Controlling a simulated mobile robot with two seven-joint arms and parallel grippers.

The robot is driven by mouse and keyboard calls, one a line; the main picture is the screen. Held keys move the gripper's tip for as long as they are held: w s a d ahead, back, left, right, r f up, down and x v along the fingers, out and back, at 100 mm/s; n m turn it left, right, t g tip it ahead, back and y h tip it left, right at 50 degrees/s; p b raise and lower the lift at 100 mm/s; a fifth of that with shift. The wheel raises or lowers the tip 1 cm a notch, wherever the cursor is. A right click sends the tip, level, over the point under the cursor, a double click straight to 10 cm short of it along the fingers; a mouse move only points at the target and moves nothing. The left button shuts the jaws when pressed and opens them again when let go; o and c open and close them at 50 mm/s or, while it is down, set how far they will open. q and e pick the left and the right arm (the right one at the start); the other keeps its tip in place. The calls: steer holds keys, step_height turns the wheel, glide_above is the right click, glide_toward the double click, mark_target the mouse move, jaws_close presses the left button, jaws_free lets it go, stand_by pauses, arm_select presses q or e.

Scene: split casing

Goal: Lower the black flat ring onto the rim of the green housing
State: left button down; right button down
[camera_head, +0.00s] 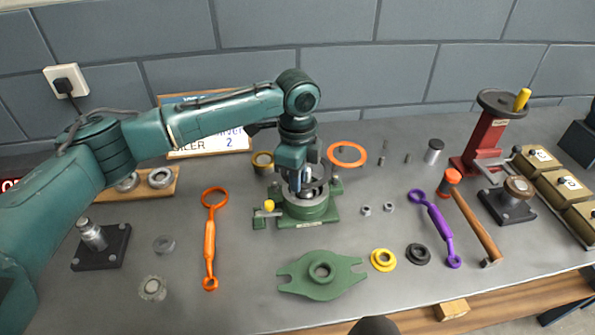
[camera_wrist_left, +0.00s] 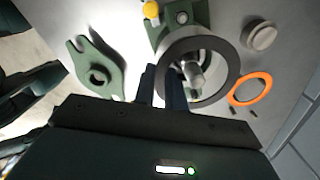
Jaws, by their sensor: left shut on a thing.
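My left gripper (camera_head: 299,182) is shut on the black flat ring (camera_wrist_left: 233,72), gripping one side of its band. The ring also shows in the head view (camera_head: 321,187), partly hidden by the gripper. The green housing (camera_head: 310,213) stands on the bench below, with a metal shaft in its middle. In the wrist view the shaft shows through the ring's opening, and the ring covers much of the housing (camera_wrist_left: 186,18). The ring appears to be above the rim; I cannot tell how wide the gap is.
A yellow knob (camera_head: 269,206) is at the housing's left side. The green flanged cover (camera_head: 322,275) lies in front. An orange ring (camera_head: 347,154) lies behind to the right, and an orange wrench (camera_head: 210,240) to the left. Two small nuts (camera_head: 377,208) lie just right.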

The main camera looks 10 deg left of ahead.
mark_target(298, 202)
arm_select(q)
steer(key=shift+f, duration=1.9)
steer(key=shift+f+b, duration=0.3)
steer(key=shift+f, duration=0.2)
arm_select(e)
steer(key=shift+d+f, duration=0.1)
steer(key=shift+f, duration=0.25)
steer(key=shift+w+r, duration=0.1)
steer(key=shift+r, duration=0.1)
steer(key=shift+w+r, duration=0.2)
steer(key=shift+r, duration=0.05)
arm_select(q)
steer(key=shift+f+p, duration=0.1)
steer(key=shift+p, duration=0.2)
steer(key=c, duration=1.4)
jaws_free()
steer(key=shift+o, duration=0.2)
arm_select(e)
steer(key=shift+s+f, duration=0.1)
steer(key=shift+s, duration=0.1)
